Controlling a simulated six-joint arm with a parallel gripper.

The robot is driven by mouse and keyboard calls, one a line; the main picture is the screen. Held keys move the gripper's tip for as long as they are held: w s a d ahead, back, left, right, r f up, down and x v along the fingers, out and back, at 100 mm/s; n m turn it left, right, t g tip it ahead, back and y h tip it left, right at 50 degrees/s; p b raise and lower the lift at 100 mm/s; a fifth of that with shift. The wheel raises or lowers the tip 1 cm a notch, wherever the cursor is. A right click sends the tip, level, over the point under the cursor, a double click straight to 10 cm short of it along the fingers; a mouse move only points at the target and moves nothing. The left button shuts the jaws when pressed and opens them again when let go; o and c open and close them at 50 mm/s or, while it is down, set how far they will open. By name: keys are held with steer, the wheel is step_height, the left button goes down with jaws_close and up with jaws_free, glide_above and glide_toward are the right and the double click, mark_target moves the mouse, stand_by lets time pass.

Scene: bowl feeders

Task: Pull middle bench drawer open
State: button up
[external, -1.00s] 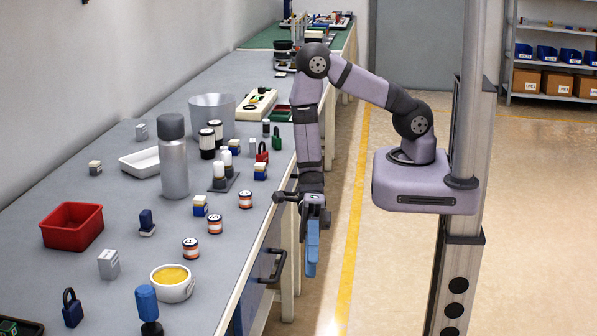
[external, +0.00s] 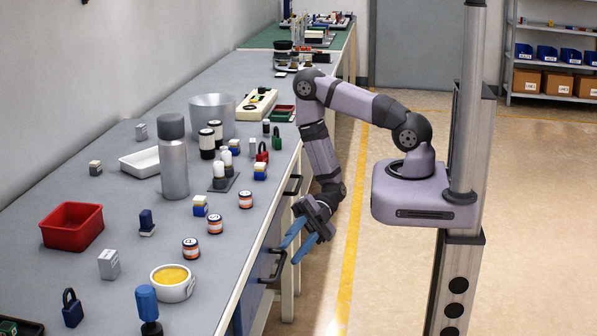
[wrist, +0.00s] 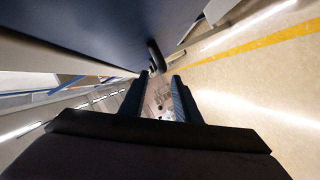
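The bench's side carries two dark bar handles in the external view: a farther one (external: 293,185) and a nearer one (external: 275,266). I cannot tell for sure which belongs to the middle drawer. The drawer fronts are seen edge-on and look flush with the bench. My gripper (external: 289,254) has its blue fingers apart and empty, tilted down-left beside the nearer handle. In the wrist view my gripper (wrist: 158,78) is open, and a dark handle (wrist: 156,57) on the blue front lies just ahead of the gap between the fingertips. Contact is not visible.
The grey bench top (external: 120,220) holds a steel bottle (external: 174,165), a red bin (external: 72,225), a bowl with yellow contents (external: 172,282) and several small parts. The floor right of the bench is clear, with a yellow line (external: 349,250).

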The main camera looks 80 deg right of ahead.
mark_target(280, 263)
steer(key=shift+p+x, duration=0.45)
steer(key=shift+x, duration=3.2)
jaws_close()
